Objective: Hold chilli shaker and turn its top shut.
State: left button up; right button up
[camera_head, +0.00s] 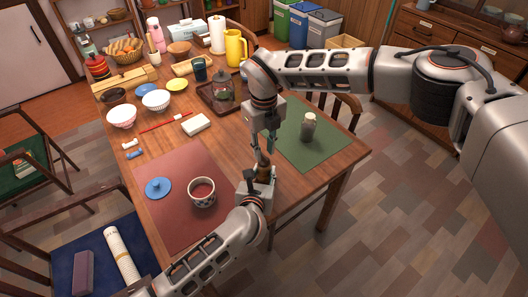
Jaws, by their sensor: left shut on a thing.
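A small brown shaker (263,171), which looks like the chilli shaker, is between my two grippers near the table's front right part. My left gripper (261,178) comes up from below and is shut on its lower part. My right gripper (264,155) points down from above, right at the shaker's top. The fingers hide most of the shaker, so I cannot tell whether the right fingers touch its top or how the top is turned.
A patterned cup (202,193) and a blue lid (158,188) are on the red mat (170,220). A tray (208,97) with a glass jar lies behind. Bowls and a yellow jug (235,48) stand farther back.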

aim_at(264, 156)
notch_tip(264, 156, up, 10)
dwell(0.4)
jog(key=shift+r, duration=0.1)
dwell(0.4)
pick_arm(q)
jog(key=o, duration=1.2)
